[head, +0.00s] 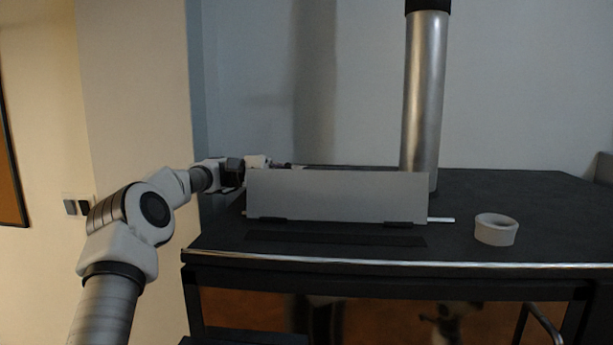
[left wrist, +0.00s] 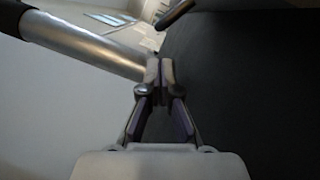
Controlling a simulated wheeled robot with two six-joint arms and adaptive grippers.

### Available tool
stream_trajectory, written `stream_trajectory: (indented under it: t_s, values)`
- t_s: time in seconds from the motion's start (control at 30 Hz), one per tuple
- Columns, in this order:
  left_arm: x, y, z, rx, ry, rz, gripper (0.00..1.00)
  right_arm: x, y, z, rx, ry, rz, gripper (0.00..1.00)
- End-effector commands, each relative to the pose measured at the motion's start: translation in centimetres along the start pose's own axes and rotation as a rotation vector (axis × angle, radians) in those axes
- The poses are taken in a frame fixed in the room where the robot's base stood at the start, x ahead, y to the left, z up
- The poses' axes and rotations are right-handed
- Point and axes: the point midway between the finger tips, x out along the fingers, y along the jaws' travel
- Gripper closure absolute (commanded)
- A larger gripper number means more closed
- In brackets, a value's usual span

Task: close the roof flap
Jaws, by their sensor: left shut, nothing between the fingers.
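The roof flap is a plain grey panel (head: 337,195) standing raised, nearly upright, on the dark top (head: 540,210) in the head view. A thin light rod (head: 441,220) runs along its lower edge, with dark hinge pieces there. A dark strip or slot (head: 335,240) lies in front of it. My left arm reaches in behind the flap. The left gripper (head: 288,166) is mostly hidden there, near the flap's upper edge; I cannot tell if it touches. In the left wrist view the left gripper (left wrist: 160,75) is shut and empty. My right gripper is not in view.
A shiny metal pipe (head: 425,100) rises behind the flap's right end and also shows in the left wrist view (left wrist: 90,45). A white ring-shaped piece (head: 496,229) sits right of the flap. The far right of the top is clear.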

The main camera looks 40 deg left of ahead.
Motion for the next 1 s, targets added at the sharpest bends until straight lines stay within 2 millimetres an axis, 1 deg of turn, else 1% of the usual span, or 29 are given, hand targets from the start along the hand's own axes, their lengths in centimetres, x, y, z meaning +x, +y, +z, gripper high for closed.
stream_trajectory:
  t_s: [0.03,0.2,0.3,0.4,0.5,0.87,1.0]
  values:
    - [1.1,0.3,0.2,-0.001,-0.005,-0.002,1.00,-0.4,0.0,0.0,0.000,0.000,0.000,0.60]
    - [4.6,0.3,0.2,-0.002,-0.003,-0.002,1.00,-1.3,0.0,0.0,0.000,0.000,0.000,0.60]
    - [6.1,0.3,0.2,-0.001,-0.002,-0.002,1.00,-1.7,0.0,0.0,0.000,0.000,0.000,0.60]
    - [7.0,0.2,0.1,0.000,-0.002,-0.001,1.00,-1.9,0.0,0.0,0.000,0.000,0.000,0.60]
    - [7.4,0.1,0.1,0.000,-0.001,0.000,1.00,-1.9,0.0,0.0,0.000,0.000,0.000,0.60]
    - [7.5,0.0,0.1,0.004,-0.001,-0.001,1.00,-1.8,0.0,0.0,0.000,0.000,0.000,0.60]
    - [7.9,0.1,0.2,0.024,-0.001,-0.006,1.00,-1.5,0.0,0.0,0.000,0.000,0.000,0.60]
